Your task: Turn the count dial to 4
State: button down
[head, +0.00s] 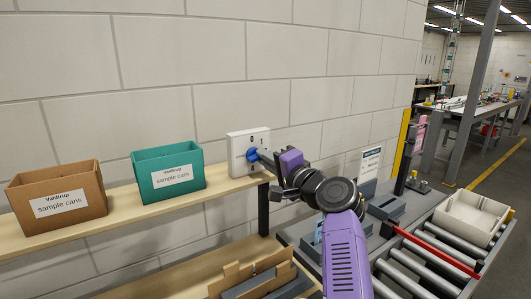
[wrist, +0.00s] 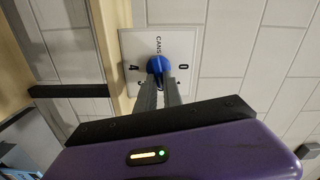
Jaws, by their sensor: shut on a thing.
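The count dial is a blue knob (head: 252,154) on a white plate (head: 235,143) fixed to the wall above the shelf's right end. In the head view a 0 shows at the plate's top and a 1 to its right. The blue knob (wrist: 156,66) also shows in the wrist view, with the word CANS, a 4 and a 0 around it. My gripper (wrist: 157,82) is shut on the knob, its grey fingers on either side. The fingers hide part of the plate, and I cannot tell which number the knob points to.
A teal box (head: 165,186) and a brown box (head: 50,214), both labelled sample cans, stand on the wooden shelf (head: 125,209) left of the dial. A roller conveyor (head: 420,276) with a pale tray (head: 470,220) lies to the right.

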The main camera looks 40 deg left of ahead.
jog(key=shift+s+a+f+m+p, duration=0.25)
jog(key=shift+m+p, duration=1.2)
jog(key=shift+m, duration=2)
jog(key=shift+s+d+f+m+p, duration=0.1)
jog(key=shift+d+f+m+p, duration=0.15)
jog(key=shift+m+p, duration=2.2)
jog(key=shift+s+a+f+m+p, duration=0.1)
jog(key=shift+f+m+p, duration=0.35)
jog(key=shift+m, duration=3.95)
jog(key=c, duration=1.6)
grip_release()
jog(key=shift+o, duration=0.6)
jog(key=shift+r, duration=0.2)
jog(key=b+v, duration=0.1)
jog(key=v, duration=0.6)
jog(key=shift+s+d, duration=0.2)
jog(key=shift+d, duration=0.1)
